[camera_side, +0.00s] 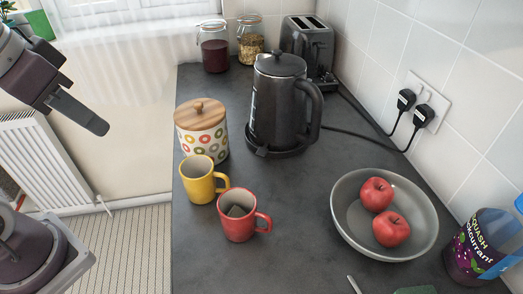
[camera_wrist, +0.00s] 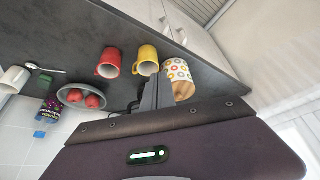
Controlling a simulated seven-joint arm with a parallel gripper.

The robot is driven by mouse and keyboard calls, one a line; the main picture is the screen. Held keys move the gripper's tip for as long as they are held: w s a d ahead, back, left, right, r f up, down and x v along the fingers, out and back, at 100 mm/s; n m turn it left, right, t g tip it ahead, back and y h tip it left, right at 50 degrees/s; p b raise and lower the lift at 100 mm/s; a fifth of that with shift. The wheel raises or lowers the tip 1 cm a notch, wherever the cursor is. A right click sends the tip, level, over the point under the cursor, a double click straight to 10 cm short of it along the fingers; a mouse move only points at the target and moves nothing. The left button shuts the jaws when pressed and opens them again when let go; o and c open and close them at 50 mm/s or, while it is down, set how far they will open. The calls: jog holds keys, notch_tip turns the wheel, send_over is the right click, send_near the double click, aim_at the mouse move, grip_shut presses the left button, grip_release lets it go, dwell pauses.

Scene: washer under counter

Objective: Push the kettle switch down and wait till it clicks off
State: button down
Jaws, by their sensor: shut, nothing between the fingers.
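The dark grey kettle (camera_side: 277,105) stands upright on its base on the worktop in the side view, with its handle to the right. In the wrist view the kettle is not clearly visible. My gripper (camera_side: 103,127) is shut and empty, in the air off the left edge of the worktop, well apart from the kettle. In the wrist view the fingers (camera_wrist: 155,92) show as a dark narrow shape in front of the patterned canister (camera_wrist: 178,72).
The patterned canister, a yellow mug (camera_side: 199,180) and a red mug (camera_side: 239,215) stand between my gripper's side and the kettle. A bowl of apples (camera_side: 343,222), a squash bottle (camera_side: 478,249), a toaster (camera_side: 308,45), jars (camera_side: 214,50) and plugged cords surround it.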

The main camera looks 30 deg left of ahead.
jog(key=w+d+r+g, duration=0.1)
jog(key=w+d, duration=0.1)
jog(key=w, duration=0.7)
jog(key=g, duration=0.3)
send_near(261, 153)
jog(key=shift+s+d+r, duration=0.15)
jog(key=shift+r, duration=0.15)
jog(key=shift+w+f, duration=0.15)
jog(key=shift+f, duration=1.55)
jog(key=shift+w+f, duration=0.2)
jog(key=shift+f, duration=1.55)
jog(key=shift+f, duration=0.15)
